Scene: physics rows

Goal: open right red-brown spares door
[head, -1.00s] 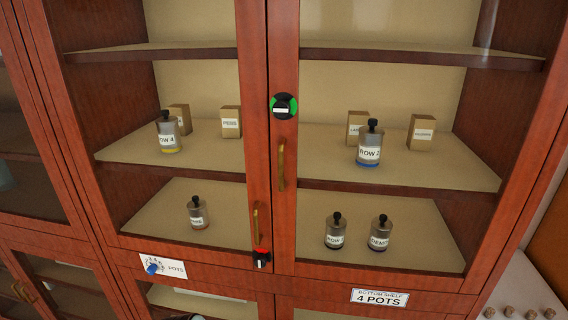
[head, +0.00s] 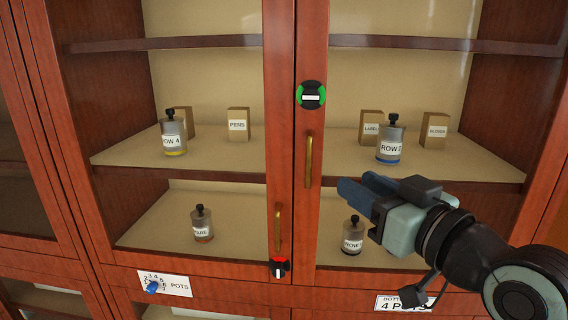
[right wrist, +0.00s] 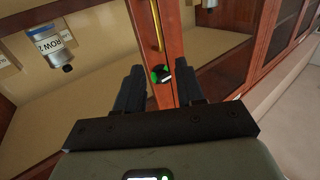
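The right red-brown door (head: 312,205) is closed, with a glass pane and a vertical brass handle (head: 309,160). A round black dial with green sides (head: 311,95) sits above that handle. My right gripper (head: 362,188) is in front of the door, to the right of the handle and apart from it. The right wrist view shows its two dark fingers (right wrist: 160,90) spread and empty. In that view the brass handle (right wrist: 158,25) and green dial (right wrist: 161,74) appear ahead between or beyond the fingers. My left gripper is not in view.
The left door (head: 281,130) is closed, with its own handle (head: 278,228) and a red-marked dial (head: 279,268). Behind the glass, shelves hold bottles such as ROW 4 (head: 173,140) and small boxes (head: 238,125). A blue knob (head: 152,286) sits on a label below.

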